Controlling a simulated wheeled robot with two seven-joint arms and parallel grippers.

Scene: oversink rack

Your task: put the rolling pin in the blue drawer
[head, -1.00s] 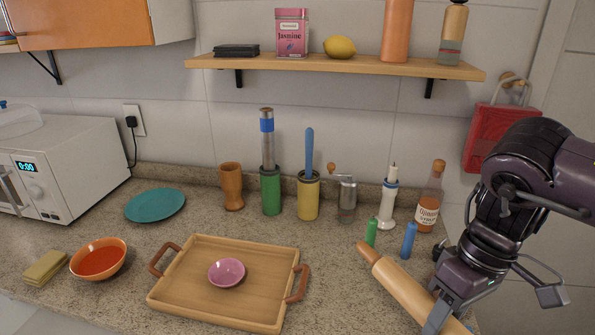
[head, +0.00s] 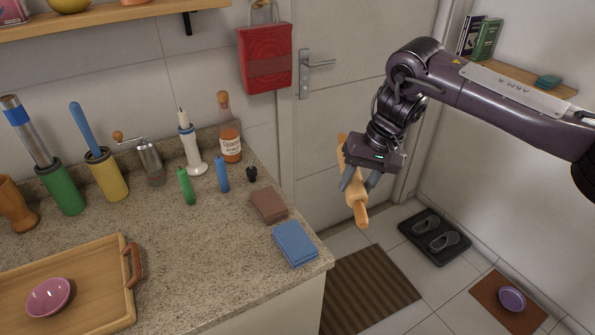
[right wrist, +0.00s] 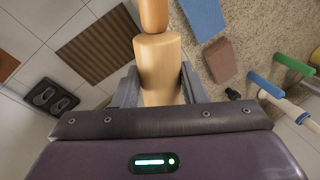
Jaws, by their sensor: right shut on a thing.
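The wooden rolling pin (head: 354,183) hangs in the air past the right end of the counter, in the head view. My right gripper (head: 357,184) is shut on its body. In the right wrist view the rolling pin (right wrist: 158,62) runs up between the two fingers (right wrist: 158,86), with one handle at the top of the picture. My left gripper is not in view. No blue drawer shows in these frames.
The granite counter (head: 210,270) ends left of the rolling pin. A blue cloth (head: 295,243) and a brown cloth (head: 269,205) lie near its corner. A door (head: 335,115) stands behind. A striped mat (head: 370,290) and a slipper tray (head: 434,237) lie on the floor.

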